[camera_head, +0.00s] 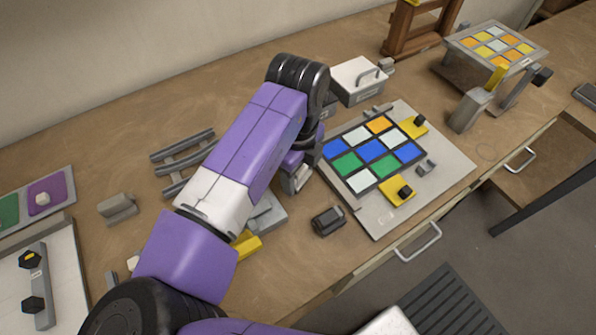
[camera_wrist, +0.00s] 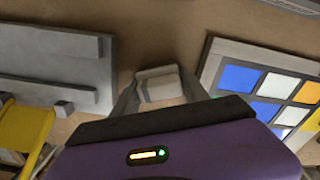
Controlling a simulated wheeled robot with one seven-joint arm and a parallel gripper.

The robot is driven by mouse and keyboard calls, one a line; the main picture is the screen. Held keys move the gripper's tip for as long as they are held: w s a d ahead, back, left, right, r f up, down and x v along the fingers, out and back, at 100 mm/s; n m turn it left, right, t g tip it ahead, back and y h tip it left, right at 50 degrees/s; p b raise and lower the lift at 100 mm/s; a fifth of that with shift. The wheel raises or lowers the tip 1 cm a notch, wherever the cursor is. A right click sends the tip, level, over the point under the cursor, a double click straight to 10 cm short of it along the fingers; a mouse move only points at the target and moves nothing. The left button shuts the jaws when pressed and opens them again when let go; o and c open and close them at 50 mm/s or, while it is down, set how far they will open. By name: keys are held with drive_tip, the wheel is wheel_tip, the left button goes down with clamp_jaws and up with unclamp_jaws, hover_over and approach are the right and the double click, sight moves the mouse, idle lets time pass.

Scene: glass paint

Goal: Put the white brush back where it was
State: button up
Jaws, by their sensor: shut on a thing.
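A pale, white-to-grey block, which looks like the white brush (camera_wrist: 160,86), sits between the two grey fingers of my gripper (camera_wrist: 158,92) in the wrist view. The gripper is shut on it. In the head view my gripper (camera_head: 297,180) hangs over the table, just left of the panel of coloured tiles, and my arm covers much of it. I cannot tell in the head view whether the brush touches the table.
The tile panel (camera_head: 447,160) lies right of my gripper. A dark grey block (camera_head: 328,220) stands near its front left corner. A grey tray (camera_head: 268,218) with a yellow piece (camera_head: 247,244) is partly behind my arm. A grey rack (camera_head: 166,155) and white box (camera_head: 357,82) stand further back.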

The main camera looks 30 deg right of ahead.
drive_tip(key=shift+f, duration=0.1)
drive_tip(key=o, duration=1.4)
drive_tip(key=shift+o, duration=0.2)
wheel_tip(320, 180, up, 12)
drive_tip(key=shift+b, duration=0.3)
drive_tip(key=shift+d, duration=0.1)
